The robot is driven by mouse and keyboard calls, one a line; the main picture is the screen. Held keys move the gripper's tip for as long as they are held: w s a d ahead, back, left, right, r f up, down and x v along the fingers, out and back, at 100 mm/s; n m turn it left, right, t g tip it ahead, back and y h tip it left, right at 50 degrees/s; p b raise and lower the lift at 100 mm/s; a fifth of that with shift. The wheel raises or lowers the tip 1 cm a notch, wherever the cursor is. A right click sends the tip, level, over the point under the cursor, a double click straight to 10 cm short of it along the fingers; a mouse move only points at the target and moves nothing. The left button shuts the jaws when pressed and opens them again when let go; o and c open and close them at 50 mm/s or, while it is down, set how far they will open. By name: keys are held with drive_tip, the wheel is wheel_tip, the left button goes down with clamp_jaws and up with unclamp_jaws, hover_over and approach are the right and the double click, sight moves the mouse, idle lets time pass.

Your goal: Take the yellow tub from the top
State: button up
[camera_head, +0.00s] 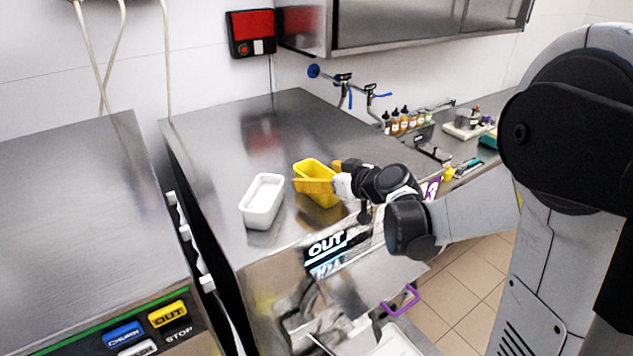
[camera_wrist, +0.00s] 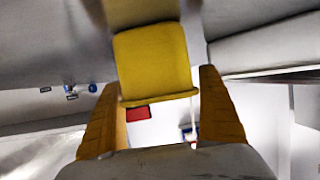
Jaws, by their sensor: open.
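The yellow tub (camera_head: 315,168) stands on the steel top of the middle freezer, near its front edge. My gripper (camera_head: 318,180) reaches it from the right, with one finger in front of the tub and the other behind it. In the wrist view the tub (camera_wrist: 155,60) shows its yellow wall and rim, ahead and between the two orange-yellow fingers of my gripper (camera_wrist: 158,82). The fingers are spread, with a gap visible on the right side of the tub. The fingers partly hide the tub in the head view.
A white tub (camera_head: 263,203) stands just left of the yellow one. Another steel machine (camera_head: 65,205) is at the left. Small bottles (camera_head: 400,123) and a scale (camera_head: 468,127) are farther back on the right. The steel top behind the tubs is clear. A wall cabinet (camera_head: 425,30) hangs above.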

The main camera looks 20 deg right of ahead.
drive_tip(key=shift+s, duration=0.1)
drive_tip(key=shift+c, duration=0.3)
drive_tip(key=c, duration=1.2)
